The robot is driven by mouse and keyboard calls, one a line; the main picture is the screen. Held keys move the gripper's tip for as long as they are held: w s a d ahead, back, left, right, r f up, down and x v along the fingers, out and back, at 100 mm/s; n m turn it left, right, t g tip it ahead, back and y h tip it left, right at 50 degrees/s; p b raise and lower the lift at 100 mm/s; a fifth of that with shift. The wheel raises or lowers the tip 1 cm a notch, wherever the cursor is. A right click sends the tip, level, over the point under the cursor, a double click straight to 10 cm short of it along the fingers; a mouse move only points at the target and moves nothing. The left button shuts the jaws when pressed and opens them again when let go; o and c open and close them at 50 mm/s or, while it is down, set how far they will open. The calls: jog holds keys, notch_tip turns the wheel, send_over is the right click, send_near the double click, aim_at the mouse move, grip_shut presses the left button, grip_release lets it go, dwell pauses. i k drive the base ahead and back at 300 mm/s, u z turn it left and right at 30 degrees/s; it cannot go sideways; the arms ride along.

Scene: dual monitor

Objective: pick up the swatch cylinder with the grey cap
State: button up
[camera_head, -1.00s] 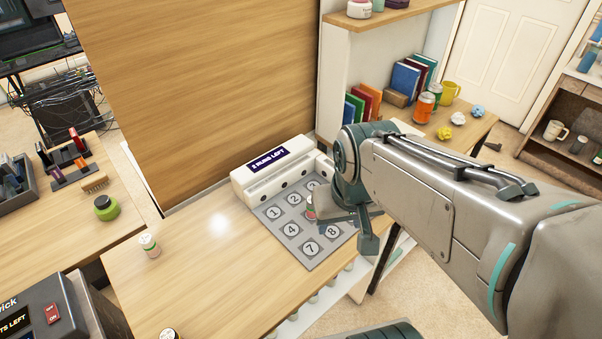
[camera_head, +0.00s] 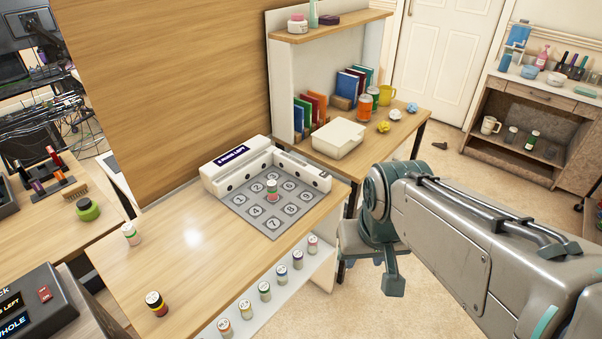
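Several small swatch cylinders are in view, and which one has the grey cap is too small to tell. One cylinder stands on the numbered grey pad (camera_head: 247,223), the pad cylinder (camera_head: 272,189). A pale-capped cylinder (camera_head: 131,234) stands at the desk's left, and a dark-capped cylinder (camera_head: 156,304) near its front edge. A row of cylinders stands on the white shelf below, including a front one (camera_head: 225,327) and a far one (camera_head: 313,244). My gripper (camera_head: 390,282) hangs over the floor right of the desk, apart from all cylinders. Its finger opening is not clear.
A white device with a small display (camera_head: 231,155) borders the pad at the back. A white box (camera_head: 338,138), books and cans stand on the far desk. A wooden panel (camera_head: 170,90) rises behind. Open carpet (camera_head: 340,310) lies right of the shelf.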

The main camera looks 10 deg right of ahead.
aim_at(272, 184)
jog(key=z, duration=0.75)
jog(key=k, duration=1.05)
jog(key=z, duration=0.7)
jog(key=i, duration=0.9)
jog(key=u, duration=0.7)
jog(key=i, duration=1.25)
jog(key=u, duration=1.6)
jog(key=i, duration=0.6)
jog(key=u, duration=0.6)
